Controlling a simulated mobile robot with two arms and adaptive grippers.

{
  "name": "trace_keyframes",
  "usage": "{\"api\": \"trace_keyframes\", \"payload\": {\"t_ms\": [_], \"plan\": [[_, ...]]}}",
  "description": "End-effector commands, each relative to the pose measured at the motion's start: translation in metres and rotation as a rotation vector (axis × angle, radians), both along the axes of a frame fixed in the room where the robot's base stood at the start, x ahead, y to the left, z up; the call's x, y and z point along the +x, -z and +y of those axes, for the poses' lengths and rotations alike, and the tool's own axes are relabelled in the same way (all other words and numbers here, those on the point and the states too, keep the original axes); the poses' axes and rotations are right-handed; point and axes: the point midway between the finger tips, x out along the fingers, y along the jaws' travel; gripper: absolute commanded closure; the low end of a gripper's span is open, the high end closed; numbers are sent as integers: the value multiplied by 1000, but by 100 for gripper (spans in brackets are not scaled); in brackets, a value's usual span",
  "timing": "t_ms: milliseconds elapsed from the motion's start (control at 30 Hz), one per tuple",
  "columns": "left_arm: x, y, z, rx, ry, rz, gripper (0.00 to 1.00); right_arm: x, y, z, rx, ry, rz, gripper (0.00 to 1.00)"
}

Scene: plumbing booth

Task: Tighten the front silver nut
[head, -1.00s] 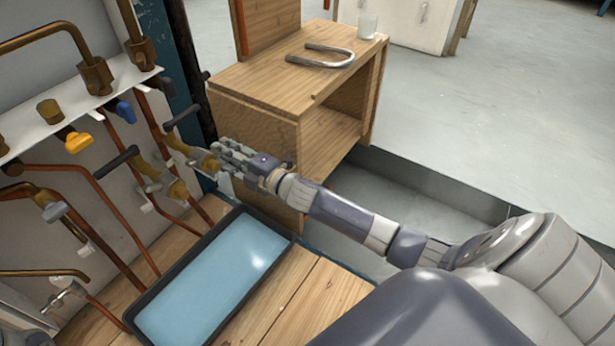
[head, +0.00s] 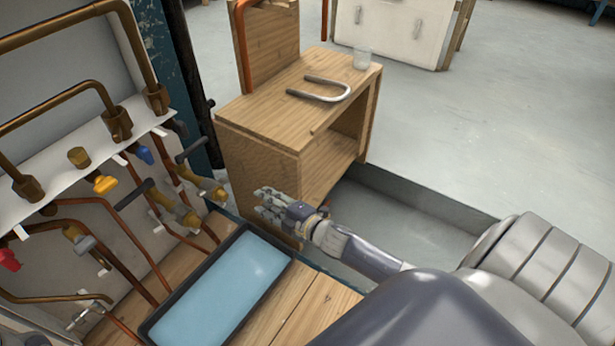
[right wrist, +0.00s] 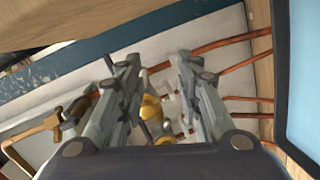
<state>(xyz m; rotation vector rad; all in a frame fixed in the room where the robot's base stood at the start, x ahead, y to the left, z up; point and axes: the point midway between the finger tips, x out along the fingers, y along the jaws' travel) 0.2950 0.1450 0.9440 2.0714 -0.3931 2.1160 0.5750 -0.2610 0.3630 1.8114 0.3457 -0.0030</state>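Two brass valves stick out from the pipe panel, the farther valve (head: 207,188) and the nearer valve (head: 180,213), each with a dark handle and a paler end. The front silver nut is too small to single out surely. My right gripper (head: 268,206) is to the right of these valves, apart from them, in front of the wooden cabinet. In the right wrist view its two fingers (right wrist: 160,95) are spread and empty, with brass valve parts (right wrist: 152,107) visible beyond the gap. A grey shape at the lower left corner of the head view may be my left gripper; its fingers are unclear.
A black-rimmed blue tray (head: 153,325) lies on the wooden bench below the valves. Copper pipes (head: 125,225) and coloured valve handles crowd the panel at left.

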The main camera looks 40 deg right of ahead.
Motion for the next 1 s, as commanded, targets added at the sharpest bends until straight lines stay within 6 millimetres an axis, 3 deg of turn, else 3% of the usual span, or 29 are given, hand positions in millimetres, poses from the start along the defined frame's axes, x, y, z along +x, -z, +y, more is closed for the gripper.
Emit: {"api": "trace_keyframes", "payload": {"t_ms": [33, 567, 1000], "plan": [[0, -13, 0, 0, 0, 0, 68, -4, -3, -2, 7, 11, 22, 68], [0, -81, 0, 0, 0, 0, 68, -46, 25, -16, 78, 128, 227, 68], [0, -136, 0, 0, 0, 0, 68, -97, 44, -20, 133, 224, 399, 68]]}}
